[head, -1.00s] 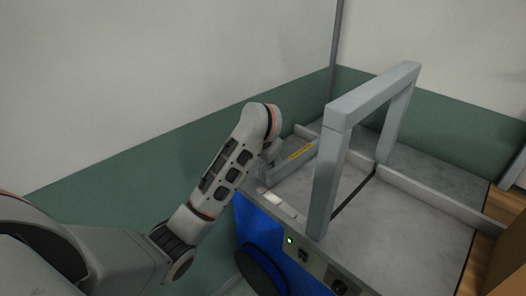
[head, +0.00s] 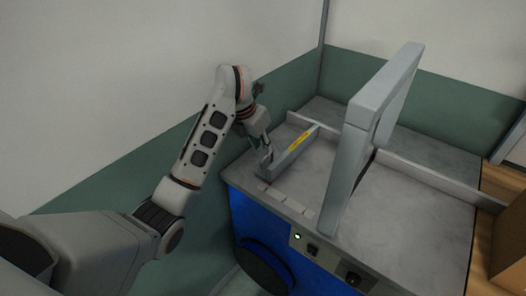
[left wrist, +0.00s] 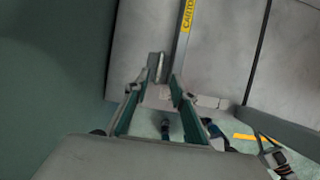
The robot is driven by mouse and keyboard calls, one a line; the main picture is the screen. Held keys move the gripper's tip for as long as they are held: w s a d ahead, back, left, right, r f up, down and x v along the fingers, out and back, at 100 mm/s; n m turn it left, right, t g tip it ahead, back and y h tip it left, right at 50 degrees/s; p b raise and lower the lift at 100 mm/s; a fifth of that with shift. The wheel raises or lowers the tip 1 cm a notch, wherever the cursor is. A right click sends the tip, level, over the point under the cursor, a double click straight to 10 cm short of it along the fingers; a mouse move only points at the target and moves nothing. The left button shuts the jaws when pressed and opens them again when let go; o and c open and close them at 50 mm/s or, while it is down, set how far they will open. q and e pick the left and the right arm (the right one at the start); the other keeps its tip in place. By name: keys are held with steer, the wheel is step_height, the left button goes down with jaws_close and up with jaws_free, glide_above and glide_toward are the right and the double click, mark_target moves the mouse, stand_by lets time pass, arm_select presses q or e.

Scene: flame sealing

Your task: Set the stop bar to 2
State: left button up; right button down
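The stop bar (head: 292,151) is a grey bar with a yellow caution label, lying on the left part of the grey machine top. It also shows in the left wrist view (left wrist: 182,45). A small upright tab (left wrist: 155,67) stands at its near end. My left gripper (head: 264,158) points down at this near end. In the left wrist view its two fingers (left wrist: 157,88) are spread, with the tab between or just beyond their tips; contact cannot be told. A gripper-like part (left wrist: 272,152) at the lower right may be my right one; its fingers are unclear.
A tall grey frame (head: 362,130) stands over the table to the right of the bar. Pale plates (head: 297,207) line the front edge; their markings are unreadable. A low rail (head: 425,174) runs behind. The front panel has a lit green lamp (head: 297,237) and switches.

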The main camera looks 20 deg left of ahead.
arm_select(q)
steer(key=shift+x, duration=2.3)
steer(key=shift+a, duration=0.1)
jaws_close()
